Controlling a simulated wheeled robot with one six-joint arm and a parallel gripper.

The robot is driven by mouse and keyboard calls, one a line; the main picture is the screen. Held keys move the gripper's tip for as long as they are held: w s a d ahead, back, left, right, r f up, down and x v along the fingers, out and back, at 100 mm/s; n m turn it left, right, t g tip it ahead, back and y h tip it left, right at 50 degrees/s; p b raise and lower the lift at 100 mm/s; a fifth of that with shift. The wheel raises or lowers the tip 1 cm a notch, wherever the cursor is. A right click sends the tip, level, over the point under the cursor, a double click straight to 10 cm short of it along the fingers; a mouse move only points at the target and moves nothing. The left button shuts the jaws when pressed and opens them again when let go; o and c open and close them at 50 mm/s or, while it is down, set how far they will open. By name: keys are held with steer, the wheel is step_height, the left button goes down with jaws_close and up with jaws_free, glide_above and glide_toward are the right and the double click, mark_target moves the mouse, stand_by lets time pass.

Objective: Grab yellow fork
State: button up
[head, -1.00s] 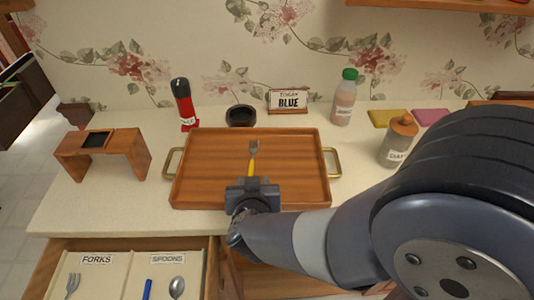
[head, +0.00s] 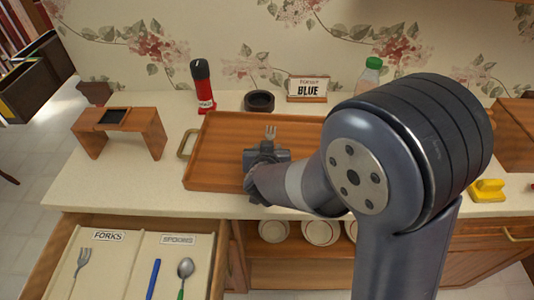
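The fork (head: 270,133) is on the wooden tray (head: 212,152) on the counter. Only its grey tines show past the far side of my gripper; its yellow handle, seen earlier, is now hidden. My gripper (head: 267,152) is over the tray, right at the fork's handle. My wrist and the gripper's body cover the fingers, so I cannot tell whether they are open or shut on the handle.
An open drawer at lower left has FORKS (head: 108,236) and SPOONS (head: 177,240) labels, holding a fork (head: 82,262), a blue handle (head: 153,279) and a spoon (head: 185,268).

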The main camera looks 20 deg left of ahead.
steer(key=shift+c, duration=0.4)
jaws_close()
